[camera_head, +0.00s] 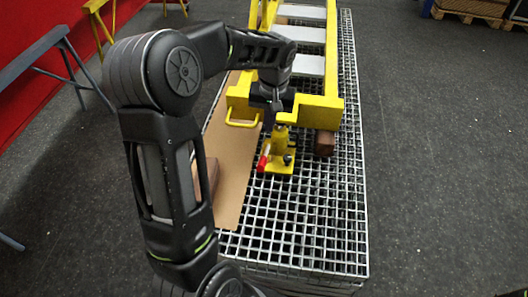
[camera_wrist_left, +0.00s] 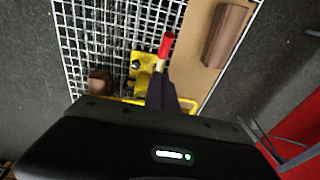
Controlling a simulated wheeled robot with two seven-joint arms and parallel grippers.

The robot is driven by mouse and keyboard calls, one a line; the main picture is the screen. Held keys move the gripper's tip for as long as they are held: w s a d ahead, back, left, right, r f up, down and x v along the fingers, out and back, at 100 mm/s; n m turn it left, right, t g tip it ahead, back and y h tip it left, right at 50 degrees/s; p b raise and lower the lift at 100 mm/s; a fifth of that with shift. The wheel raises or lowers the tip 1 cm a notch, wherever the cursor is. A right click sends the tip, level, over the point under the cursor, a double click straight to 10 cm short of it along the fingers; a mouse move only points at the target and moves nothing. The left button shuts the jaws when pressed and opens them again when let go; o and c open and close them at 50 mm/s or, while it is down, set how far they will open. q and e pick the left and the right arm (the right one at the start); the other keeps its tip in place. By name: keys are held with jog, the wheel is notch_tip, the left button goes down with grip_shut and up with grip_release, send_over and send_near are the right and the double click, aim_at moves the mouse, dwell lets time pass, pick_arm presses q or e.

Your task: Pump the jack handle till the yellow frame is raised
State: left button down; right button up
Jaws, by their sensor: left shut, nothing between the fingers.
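The yellow frame (camera_head: 318,112) lies over the metal grid table, its front crossbar above the jack. The yellow jack (camera_head: 281,158) stands on the grid under the frame's near end; it also shows in the wrist view (camera_wrist_left: 142,64). Its handle has a red grip (camera_head: 263,162), which sticks out in the wrist view (camera_wrist_left: 167,44). My left gripper (camera_head: 277,116) points down by the frame's front bar, just above the jack. In the wrist view its dark fingers (camera_wrist_left: 161,78) are together beside the handle's pale shaft. Whether they touch the shaft is unclear. My right gripper is out of view.
A brown block (camera_head: 324,143) stands under the frame's right corner. Another brown block (camera_wrist_left: 225,36) lies on the brown board (camera_head: 232,165) at the left of the grid table (camera_head: 300,225). The grid in front of the jack is clear.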

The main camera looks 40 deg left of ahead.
pick_arm(q)
jog(key=p, duration=0.1)
send_over(263, 160)
jog(key=w, duration=0.1)
jog(key=f, duration=0.9)
jog(key=shift+w+d+f, duration=0.15)
jog(key=shift+w+d, duration=0.05)
jog(key=shift+s+f+p, duration=0.25)
jog(key=shift+s+f, duration=0.05)
jog(key=shift+f, duration=0.2)
jog(key=shift+s+f+p, duration=0.2)
jog(key=shift+s+f, duration=0.1)
jog(key=shift+f, duration=0.2)
jog(key=shift+s+d+f, duration=0.1)
jog(key=shift+s+f, duration=0.15)
jog(key=shift+f, duration=0.35)
